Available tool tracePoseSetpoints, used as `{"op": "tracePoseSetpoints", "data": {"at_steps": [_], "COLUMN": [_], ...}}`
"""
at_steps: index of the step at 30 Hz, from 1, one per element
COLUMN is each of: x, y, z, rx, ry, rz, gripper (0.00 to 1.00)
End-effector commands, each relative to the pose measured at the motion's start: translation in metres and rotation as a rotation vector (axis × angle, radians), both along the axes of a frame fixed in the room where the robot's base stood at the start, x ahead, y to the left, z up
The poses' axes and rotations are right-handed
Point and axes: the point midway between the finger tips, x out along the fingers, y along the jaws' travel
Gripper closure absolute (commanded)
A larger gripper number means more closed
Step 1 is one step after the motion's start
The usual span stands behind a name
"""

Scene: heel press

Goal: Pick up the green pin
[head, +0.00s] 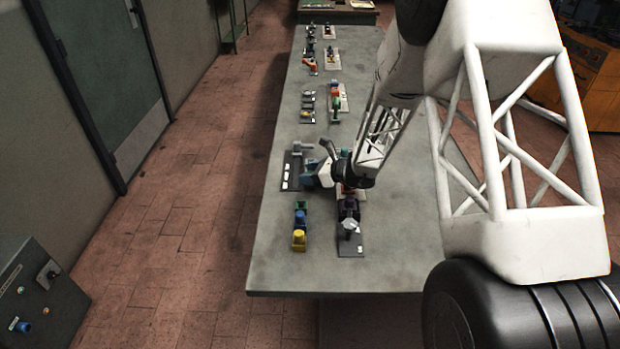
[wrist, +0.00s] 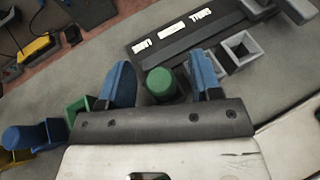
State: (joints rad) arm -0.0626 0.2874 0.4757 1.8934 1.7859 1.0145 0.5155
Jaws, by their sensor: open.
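The green pin (wrist: 160,84) shows in the wrist view as a short round-topped cylinder. It lies between the two blue fingers of my gripper (wrist: 163,68), with a visible gap on its left and a narrower one on its right. My gripper is open. The pin's lower part is hidden behind the gripper's dark front plate. In the head view my gripper (head: 312,176) is low over the table beside a dark labelled panel (head: 289,183), and I cannot make out the green pin there.
The panel has white labels and grey square sockets (wrist: 240,49) in the wrist view. A green square holder (wrist: 77,108) and a blue pin (wrist: 22,138) are to the left. A yellow pin (head: 299,237) stands nearer on the grey table (head: 280,270). Several fixtures line the table's far part.

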Motion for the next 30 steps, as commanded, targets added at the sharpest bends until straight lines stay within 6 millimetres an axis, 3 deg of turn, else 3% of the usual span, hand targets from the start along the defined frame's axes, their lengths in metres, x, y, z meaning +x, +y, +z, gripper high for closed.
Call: {"op": "tracePoseSetpoints", "data": {"at_steps": [8,18,30], "x": [-0.0001,-0.0002,0.0], "y": [-0.0001,-0.0002,-0.0001], "z": [-0.0001,0.0,0.0042], "rx": [0.0,0.0,0.0], "ry": [0.0,0.0,-0.001], "rz": [0.0,0.0,0.0], "gripper": [0.42,0.94,0.96]}}
